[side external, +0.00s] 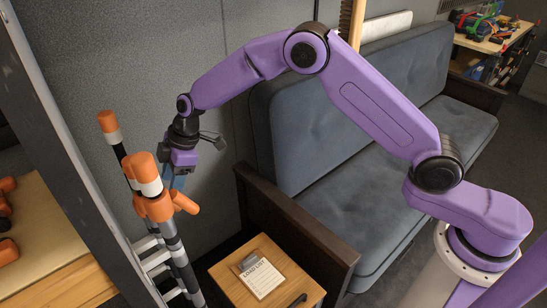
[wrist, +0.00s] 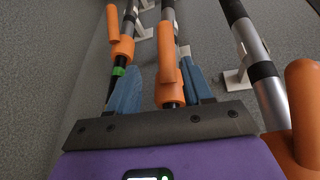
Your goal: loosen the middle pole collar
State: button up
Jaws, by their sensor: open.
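Several poles with orange collars stand in a row at the left in the side external view. In the wrist view, the middle pole's collar (wrist: 171,93) is orange, with a long orange lever (wrist: 167,48) lying along the pole. My gripper (wrist: 160,64) is open, its blue fingers on either side of the middle collar, apart from it as far as I can tell. In the side external view my gripper (side external: 176,181) is behind the near orange collar (side external: 157,207), which partly hides the fingers and the middle collar.
In the wrist view, another orange collar (wrist: 123,48) is close left of my fingers, and a large one (wrist: 305,100) is at the right. A small wooden table (side external: 225,274) with a notepad (side external: 262,278) and a blue sofa (side external: 340,150) stand right of the poles.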

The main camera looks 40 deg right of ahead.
jog(key=v, duration=1.1)
jog(key=s+d+r+m+h, duration=0.1)
jog(key=s+d, duration=0.3)
jog(key=s, duration=0.6)
jog(key=s+d+r+g, duration=0.1)
jog(key=s+d, duration=0.3)
jog(key=s, duration=0.6)
jog(key=shift+d+r+m+g+h, duration=0.3)
jog(key=shift+r+m+h, duration=0.1)
jog(key=shift+s, duration=0.1)
grip_shut()
jog(key=w+a+f+m+y, duration=0.1)
jog(key=w+f+m, duration=0.2)
jog(key=w, duration=0.5)
jog(key=w+a+f+m+t+y, duration=0.1)
jog(key=w+f+m, duration=0.1)
jog(key=w, duration=0.5)
jog(key=w+a+f+m+y, duration=0.1)
jog(key=w+f+m+y, duration=0.15)
jog(key=w, duration=0.55)
jog(key=s+x, duration=0.1)
jog(key=x, duration=1.2)
jog(key=shift+s+a+h, duration=0.3)
jog(key=shift+s+h, duration=0.1)
jog(key=shift+h, duration=0.05)
